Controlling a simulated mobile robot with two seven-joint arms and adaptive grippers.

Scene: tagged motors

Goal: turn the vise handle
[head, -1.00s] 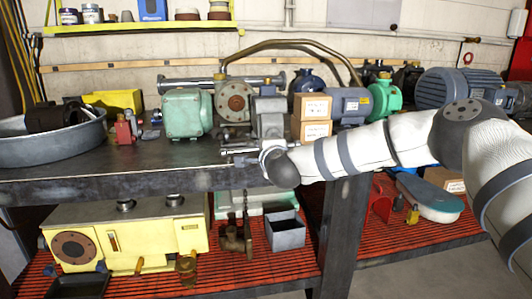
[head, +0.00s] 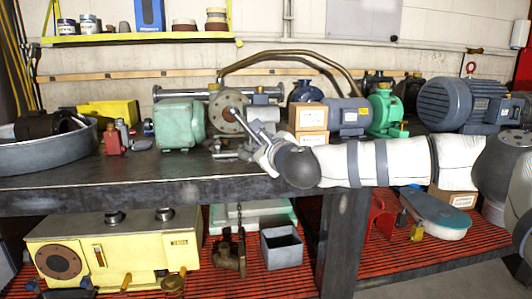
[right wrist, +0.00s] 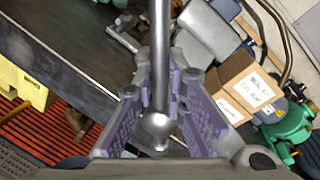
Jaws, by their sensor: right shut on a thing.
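The vise (head: 264,118) is a grey block at the front of the workbench, partly hidden by my right gripper; it also shows in the right wrist view (right wrist: 207,32). Its handle (head: 240,121) is a shiny metal bar, tilted with its free end up to the left. In the right wrist view the handle (right wrist: 159,60) runs between the purple-padded fingers, with its ball end (right wrist: 158,128) deep between them. My right gripper (head: 260,148) is shut on the handle at the bench's front edge. My left gripper is in no view.
Cardboard boxes (head: 308,118) stand just right of the vise, and a green gearbox (head: 179,123) stands to its left. A grey basin (head: 45,155) is at the far left. The bench's front left (head: 120,175) is clear. A yellow machine (head: 115,250) sits on the lower shelf.

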